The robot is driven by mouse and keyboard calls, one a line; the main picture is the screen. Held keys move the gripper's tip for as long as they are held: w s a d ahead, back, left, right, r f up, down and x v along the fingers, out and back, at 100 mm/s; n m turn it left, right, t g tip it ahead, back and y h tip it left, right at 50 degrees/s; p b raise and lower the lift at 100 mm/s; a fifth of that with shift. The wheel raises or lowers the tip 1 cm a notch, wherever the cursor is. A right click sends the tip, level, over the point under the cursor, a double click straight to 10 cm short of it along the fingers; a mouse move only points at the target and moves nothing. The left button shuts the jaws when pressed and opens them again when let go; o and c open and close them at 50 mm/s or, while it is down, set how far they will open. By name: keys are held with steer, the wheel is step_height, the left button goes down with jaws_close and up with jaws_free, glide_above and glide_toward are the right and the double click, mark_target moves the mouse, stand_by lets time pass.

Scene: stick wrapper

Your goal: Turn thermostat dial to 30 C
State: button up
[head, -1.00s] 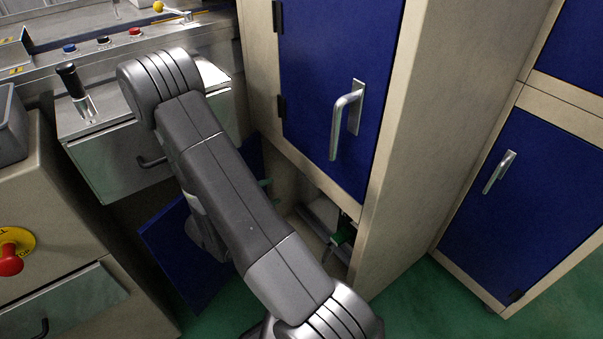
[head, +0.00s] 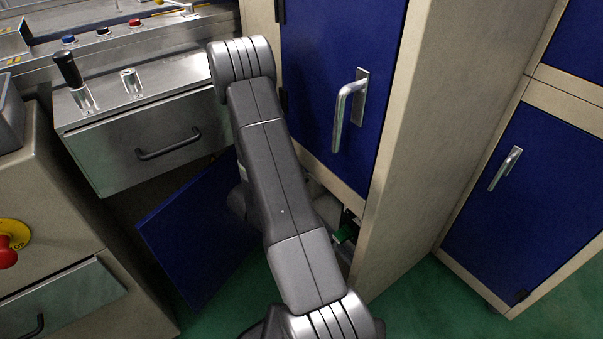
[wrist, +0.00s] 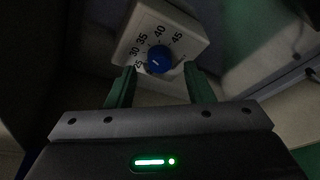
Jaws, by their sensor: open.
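The thermostat is a pale box (wrist: 140,28) with printed numbers from 25 to 45, seen tilted in the wrist view. Its round blue dial (wrist: 159,59) carries a short white mark; the mark's exact reading is too small to tell. My gripper (wrist: 159,75) is open, with its green fingers just below the dial in the picture, one to each side. Nothing is held between them, and I cannot tell whether they touch the dial. In the head view my arm hides the gripper and thermostat.
An open blue door (head: 195,240) hangs low left of my arm. A closed blue cabinet door (head: 335,70) with a metal handle stands right of it. A drawer (head: 150,140) is at upper left.

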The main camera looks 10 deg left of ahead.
steer(key=shift+x, duration=0.8)
steer(key=c, duration=1)
steer(key=shift+r, duration=0.1)
steer(key=shift+w+a+r+n+g+h+p, duration=0.1)
steer(key=shift+n+g+h+p, duration=0.3)
steer(key=shift+n+g+p, duration=0.7)
steer(key=shift+w+a+n+g+h+p, duration=0.15)
steer(key=shift+n+h+p, duration=0.4)
steer(key=shift+n, duration=1.15)
steer(key=shift+s, duration=0.1)
